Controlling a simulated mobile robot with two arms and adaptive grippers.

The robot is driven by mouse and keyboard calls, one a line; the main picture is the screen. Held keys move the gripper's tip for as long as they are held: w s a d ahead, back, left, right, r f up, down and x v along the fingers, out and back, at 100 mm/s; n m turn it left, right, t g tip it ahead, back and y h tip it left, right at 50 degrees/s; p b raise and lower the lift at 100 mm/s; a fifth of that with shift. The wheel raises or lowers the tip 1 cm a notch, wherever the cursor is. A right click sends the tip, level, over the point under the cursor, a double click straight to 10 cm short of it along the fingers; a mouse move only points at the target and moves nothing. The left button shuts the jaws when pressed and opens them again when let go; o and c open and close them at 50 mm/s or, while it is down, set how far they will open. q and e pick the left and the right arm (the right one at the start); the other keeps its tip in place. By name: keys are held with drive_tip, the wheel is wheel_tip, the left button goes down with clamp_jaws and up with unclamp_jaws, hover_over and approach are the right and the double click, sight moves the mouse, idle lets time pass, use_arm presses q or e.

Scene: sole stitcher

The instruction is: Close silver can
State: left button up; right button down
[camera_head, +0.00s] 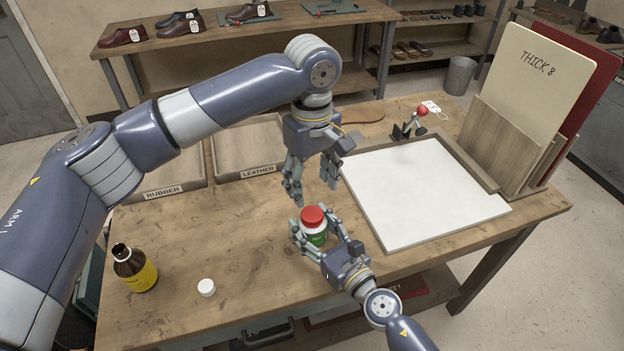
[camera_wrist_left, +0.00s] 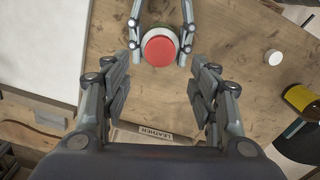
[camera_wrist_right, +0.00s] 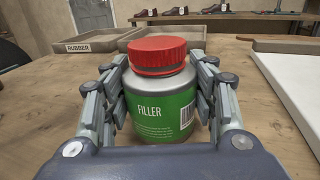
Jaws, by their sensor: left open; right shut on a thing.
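The silver can (camera_wrist_right: 162,105) has a green label reading FILLER and a red lid (camera_wrist_right: 158,55) sitting on its top; whether the lid is tight I cannot tell. In the head view the can (camera_head: 316,237) stands upright on the bench with its red lid (camera_head: 313,216) facing up. My right gripper (camera_head: 319,238) is shut on the can's sides, and its fingers flank the can in the right wrist view. My left gripper (camera_head: 311,195) is open and empty above and behind the can. In the left wrist view the lid (camera_wrist_left: 159,48) lies beyond the open fingers.
A brown bottle (camera_head: 134,268) with a yellow label stands open at the front left, with a white cap (camera_head: 206,288) beside it. Trays marked RUBBER (camera_head: 163,192) and LEATHER (camera_head: 258,172) lie behind. A white slab (camera_head: 420,190) lies to the right.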

sight(312, 213)
use_arm(q)
drive_tip(key=shift+n, duration=0.7)
drive_tip(key=shift+f, duration=3.95)
drive_tip(key=c, duration=1.1)
